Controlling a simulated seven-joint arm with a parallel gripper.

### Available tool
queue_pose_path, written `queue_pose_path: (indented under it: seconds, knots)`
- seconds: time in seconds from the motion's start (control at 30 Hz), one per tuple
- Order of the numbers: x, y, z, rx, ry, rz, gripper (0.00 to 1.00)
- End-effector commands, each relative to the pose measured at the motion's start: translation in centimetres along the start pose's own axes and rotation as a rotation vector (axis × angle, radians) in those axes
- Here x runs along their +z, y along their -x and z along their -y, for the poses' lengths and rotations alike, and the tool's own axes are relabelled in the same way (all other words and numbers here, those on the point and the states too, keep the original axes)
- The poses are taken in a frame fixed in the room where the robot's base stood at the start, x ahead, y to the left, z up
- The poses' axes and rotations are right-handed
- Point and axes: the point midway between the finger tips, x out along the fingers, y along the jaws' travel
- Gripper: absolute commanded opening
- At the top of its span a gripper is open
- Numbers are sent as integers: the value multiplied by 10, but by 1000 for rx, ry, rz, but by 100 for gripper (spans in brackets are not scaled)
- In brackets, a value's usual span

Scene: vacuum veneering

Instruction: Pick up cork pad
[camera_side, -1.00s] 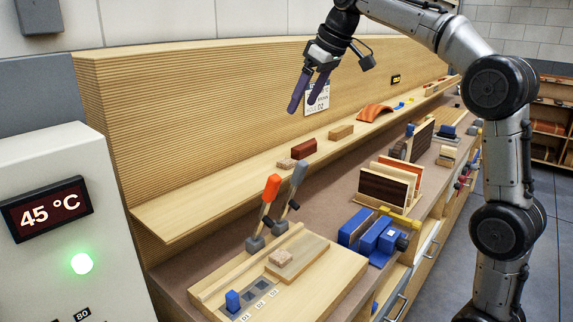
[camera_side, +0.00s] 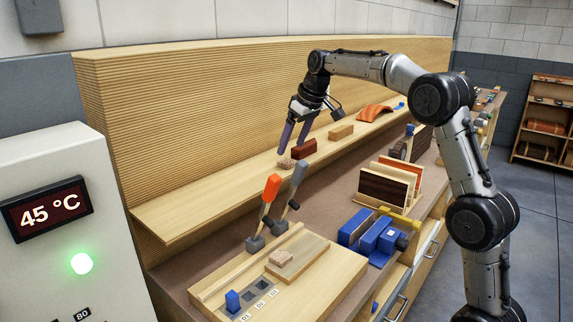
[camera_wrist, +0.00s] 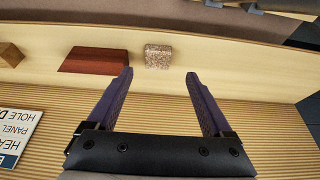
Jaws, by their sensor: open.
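A speckled, cork-like pad (camera_side: 285,163) lies on the long wooden shelf, just left of a dark red block (camera_side: 304,148). In the wrist view the speckled pad (camera_wrist: 158,56) sits just beyond my fingertips and between them, with the red block (camera_wrist: 95,61) to its left. My gripper (camera_side: 291,148) is open and empty, fingers pointing down close above the pad and apart from it as far as I can see.
The red block stands close beside the pad. A tan wooden block (camera_side: 341,131) is farther along the shelf. The ribbed back panel (camera_side: 200,110) rises behind. Orange- and grey-handled clamps (camera_side: 270,189) stand below on the bench. The shelf's left stretch is clear.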

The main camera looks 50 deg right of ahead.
Motion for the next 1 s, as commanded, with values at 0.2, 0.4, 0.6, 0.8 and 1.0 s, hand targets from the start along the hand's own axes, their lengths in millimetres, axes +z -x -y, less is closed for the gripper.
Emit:
queue_pose_path:
  seconds: [0.2, 0.4, 0.6, 0.8, 1.0]
  knots:
    - [4, -29, -4, -2, -2, 4, 85]
    - [3, -49, -4, -1, 0, 2, 85]
    - [3, -51, -4, 0, 0, 0, 85]
    - [3, -50, -4, 0, 0, 0, 60]
    - [3, -50, -4, 0, 0, 0, 24]
